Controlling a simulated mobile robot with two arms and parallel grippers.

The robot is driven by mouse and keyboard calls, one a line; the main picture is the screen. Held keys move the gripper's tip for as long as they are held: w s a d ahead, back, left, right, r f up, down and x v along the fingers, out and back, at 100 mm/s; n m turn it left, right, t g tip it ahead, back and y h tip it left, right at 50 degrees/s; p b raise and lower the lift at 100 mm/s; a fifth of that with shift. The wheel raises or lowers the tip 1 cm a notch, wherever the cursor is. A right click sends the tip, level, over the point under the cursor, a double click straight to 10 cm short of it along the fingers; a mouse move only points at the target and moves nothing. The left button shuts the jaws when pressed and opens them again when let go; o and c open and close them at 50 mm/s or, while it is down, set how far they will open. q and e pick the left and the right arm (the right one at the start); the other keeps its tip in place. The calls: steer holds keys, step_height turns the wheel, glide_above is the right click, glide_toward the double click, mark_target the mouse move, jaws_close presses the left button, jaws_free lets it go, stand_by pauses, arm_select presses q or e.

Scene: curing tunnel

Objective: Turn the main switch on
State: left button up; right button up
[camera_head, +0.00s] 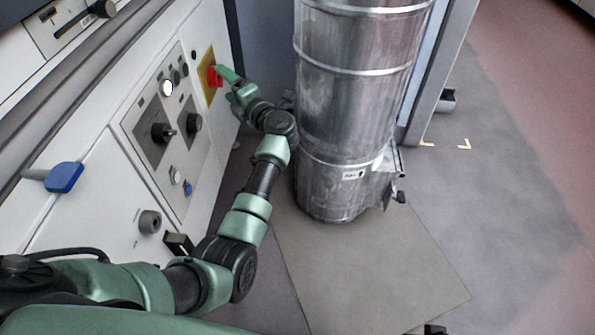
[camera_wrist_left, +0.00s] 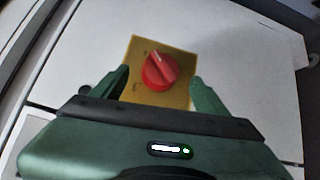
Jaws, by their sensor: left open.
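The main switch is a red rotary knob (camera_head: 215,75) on a yellow plate (camera_head: 207,92), at the far end of the white machine panel. In the left wrist view the red knob (camera_wrist_left: 159,72) sits on the yellow plate (camera_wrist_left: 178,98), its raised grip bar tilted from upper left to lower right. My left gripper (camera_head: 230,84) is open in front of the plate. In the left wrist view its fingers (camera_wrist_left: 160,85) stand apart on either side of the knob, with a gap to it. I cannot tell how deep the fingertips reach. My right gripper is not in view.
A grey control plate (camera_head: 165,135) with black knobs and a lit white lamp (camera_head: 167,88) lies left of my arm. A blue handle (camera_head: 64,177) sticks out at the left. A large metal duct (camera_head: 345,110) stands close right of my left gripper. Floor is clear further right.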

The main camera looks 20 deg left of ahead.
arm_select(q)
steer(key=s+d+f+m+t+h+p, duration=0.2)
steer(key=d+m+t+h+p, duration=0.55)
steer(key=d+m, duration=0.6)
steer(key=s+d+f+m+g+h+p, duration=0.1)
steer(key=s+d+f+m+h, duration=0.3)
steer(key=f+m, duration=0.2)
steer(key=s+d+f+m+g+h+p, duration=0.1)
steer(key=s+d+f+m+h, duration=0.3)
steer(key=f, duration=0.3)
steer(key=shift+d+m+h+p, duration=0.3)
steer(key=shift+d+m+h, duration=0.15)
steer(key=shift+m+h, duration=0.3)
steer(key=shift+g, duration=0.25)
